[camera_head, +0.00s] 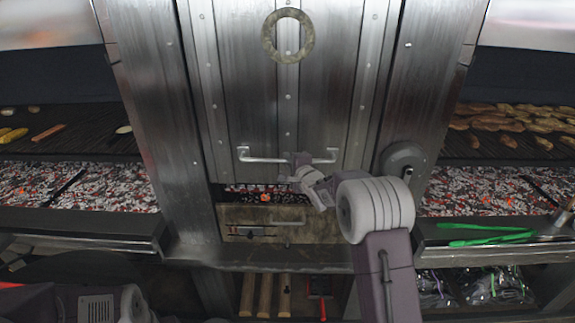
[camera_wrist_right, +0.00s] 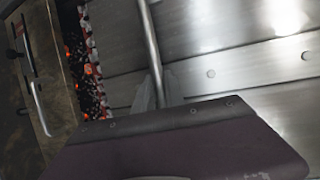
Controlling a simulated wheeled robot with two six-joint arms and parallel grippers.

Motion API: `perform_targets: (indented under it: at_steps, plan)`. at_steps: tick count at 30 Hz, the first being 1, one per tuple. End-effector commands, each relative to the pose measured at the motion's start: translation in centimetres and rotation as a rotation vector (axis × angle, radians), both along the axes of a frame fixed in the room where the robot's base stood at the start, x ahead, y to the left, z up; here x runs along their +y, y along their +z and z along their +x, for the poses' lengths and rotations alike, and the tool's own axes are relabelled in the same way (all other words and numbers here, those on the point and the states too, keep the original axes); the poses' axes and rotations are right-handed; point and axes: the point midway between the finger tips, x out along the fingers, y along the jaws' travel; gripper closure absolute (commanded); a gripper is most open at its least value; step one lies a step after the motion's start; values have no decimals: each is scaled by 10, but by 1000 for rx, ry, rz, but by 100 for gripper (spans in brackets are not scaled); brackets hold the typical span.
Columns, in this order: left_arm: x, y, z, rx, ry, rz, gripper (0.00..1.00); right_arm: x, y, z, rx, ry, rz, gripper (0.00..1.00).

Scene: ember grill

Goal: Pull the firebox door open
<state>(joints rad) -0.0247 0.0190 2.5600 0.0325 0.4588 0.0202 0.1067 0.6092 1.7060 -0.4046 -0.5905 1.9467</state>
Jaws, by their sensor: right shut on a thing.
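The firebox door (camera_head: 235,85) is a tall riveted steel panel in the middle of the head view, with a ring mark near its top. A horizontal bar handle (camera_head: 262,157) crosses its lower part. My right gripper (camera_head: 301,170) is shut on this handle, right of the bar's middle. In the right wrist view the handle (camera_wrist_right: 151,45) runs down between the fingers (camera_wrist_right: 155,94). Glowing embers (camera_head: 262,197) show in a gap below the door's lower edge. My left gripper is out of view; only part of my left arm shows at the lower left.
A brown lower panel (camera_head: 235,218) with a latch and small handle sits under the gap. Grills with embers and food flank the door. Green tongs (camera_head: 490,238) lie on the right ledge. Wood logs (camera_head: 265,294) stand below. A round steel fitting (camera_head: 403,157) is close to my right arm.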

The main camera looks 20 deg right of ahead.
Motion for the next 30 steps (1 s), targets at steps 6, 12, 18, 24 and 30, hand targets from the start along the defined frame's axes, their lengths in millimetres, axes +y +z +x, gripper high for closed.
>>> perform_targets:
  at_steps: [6, 12, 18, 24, 30]
  plan:
    - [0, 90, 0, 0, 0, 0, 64, 0, 105, 2, -25, 0, 1, 100]
    - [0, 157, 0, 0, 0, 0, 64, -1, 177, 2, -25, -1, 1, 100]
    - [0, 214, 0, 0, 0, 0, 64, 0, 238, 2, -24, 1, 1, 100]
    - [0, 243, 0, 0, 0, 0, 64, 0, 269, 2, -21, 1, 1, 100]
    - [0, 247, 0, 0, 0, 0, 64, 0, 273, 2, -18, 2, 0, 100]
